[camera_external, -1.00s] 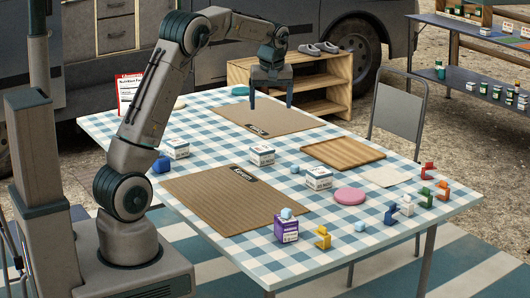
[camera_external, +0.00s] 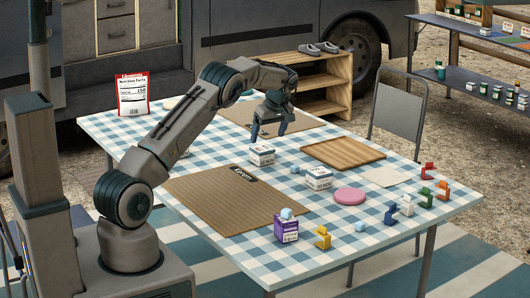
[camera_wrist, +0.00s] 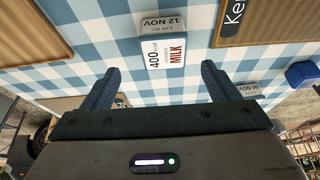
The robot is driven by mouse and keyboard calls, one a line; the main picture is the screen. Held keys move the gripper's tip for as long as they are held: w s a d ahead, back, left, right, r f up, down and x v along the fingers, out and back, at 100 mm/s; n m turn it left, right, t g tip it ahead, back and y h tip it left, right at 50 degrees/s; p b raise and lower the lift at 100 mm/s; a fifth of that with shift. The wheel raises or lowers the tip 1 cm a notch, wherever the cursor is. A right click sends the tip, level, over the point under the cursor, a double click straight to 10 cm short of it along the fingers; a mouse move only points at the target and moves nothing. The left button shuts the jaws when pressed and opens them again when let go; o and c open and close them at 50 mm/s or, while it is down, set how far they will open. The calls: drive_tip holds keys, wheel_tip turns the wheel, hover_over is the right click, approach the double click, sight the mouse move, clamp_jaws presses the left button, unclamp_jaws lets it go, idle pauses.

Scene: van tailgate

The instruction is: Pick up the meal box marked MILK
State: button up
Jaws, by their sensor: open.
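The meal box marked MILK (camera_wrist: 165,52) is a small white box with red lettering, standing on the checked cloth. In the wrist view it lies ahead of my open fingers, roughly centred between them, with its 12 NOV side showing. In the external view it appears to be the white box (camera_external: 262,155) just below my gripper (camera_external: 270,133). My gripper is open and empty, with its fingers apart from the box; it also shows in the wrist view (camera_wrist: 160,85).
A similar white box (camera_external: 319,178), a blue cube (camera_external: 295,169) and a wooden tray (camera_external: 342,153) stand to the right. The Kevin mat (camera_external: 225,205) is in front. A purple carton (camera_external: 286,228) and a pink disc (camera_external: 349,196) are nearer the front edge.

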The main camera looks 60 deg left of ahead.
sight(262, 148)
drive_tip(key=x, duration=0.7)
drive_tip(key=shift+s+a, duration=0.15)
drive_tip(key=shift+s, duration=0.05)
drive_tip(key=c, duration=1.1)
